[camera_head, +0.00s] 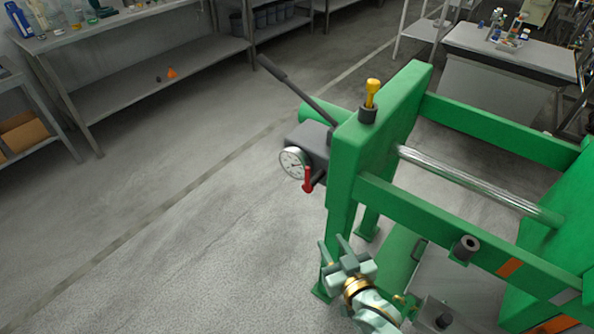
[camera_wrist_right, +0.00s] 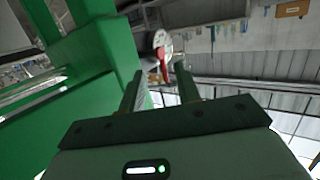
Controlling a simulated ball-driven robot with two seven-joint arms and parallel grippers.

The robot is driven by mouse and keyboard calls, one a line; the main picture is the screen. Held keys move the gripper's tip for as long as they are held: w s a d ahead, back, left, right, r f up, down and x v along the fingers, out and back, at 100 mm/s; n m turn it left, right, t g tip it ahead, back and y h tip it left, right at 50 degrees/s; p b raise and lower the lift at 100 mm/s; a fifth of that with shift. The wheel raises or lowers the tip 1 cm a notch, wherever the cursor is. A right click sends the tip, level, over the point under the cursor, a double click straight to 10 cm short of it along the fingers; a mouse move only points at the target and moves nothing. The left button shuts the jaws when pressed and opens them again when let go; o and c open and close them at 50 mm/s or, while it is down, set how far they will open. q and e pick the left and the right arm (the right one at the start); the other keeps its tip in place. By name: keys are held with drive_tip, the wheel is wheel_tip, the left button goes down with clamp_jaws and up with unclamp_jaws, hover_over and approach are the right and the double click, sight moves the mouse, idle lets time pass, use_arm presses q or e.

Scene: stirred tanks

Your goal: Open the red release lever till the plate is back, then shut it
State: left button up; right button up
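The small red release lever (camera_head: 308,180) hangs downward beside the round white gauge (camera_head: 294,162) on the grey pump block of the green press. It also shows in the right wrist view (camera_wrist_right: 163,71), beyond my fingertips. My right gripper (camera_head: 334,248) is below the lever and apart from it. Its two fingers are spread with nothing between them, and they point up toward the lever in the right wrist view (camera_wrist_right: 158,82). A bright metal rod (camera_head: 480,186) runs across the inside of the press frame. Which part is the plate I cannot tell. My left gripper is out of view.
The green frame (camera_head: 385,125) stands close to the right gripper. A long dark pump handle (camera_head: 300,92) sticks out up and left from the block. A yellow-topped pin (camera_head: 372,92) stands on the frame. Open floor (camera_head: 170,215) lies left; shelves and tables stand behind.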

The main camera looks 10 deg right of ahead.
drive_tip(key=t, duration=0.2)
approach(309, 173)
drive_tip(key=w+b, duration=0.1)
drive_tip(key=w, duration=0.2)
drive_tip(key=w+b, duration=0.2)
drive_tip(key=w, duration=0.1)
drive_tip(key=w+a+b, duration=0.1)
drive_tip(key=w, duration=0.3)
drive_tip(key=shift+w+b, duration=0.15)
drive_tip(key=shift+b, duration=0.15)
drive_tip(key=shift+w, duration=0.25)
drive_tip(key=shift+r, duration=0.1)
clamp_jaws()
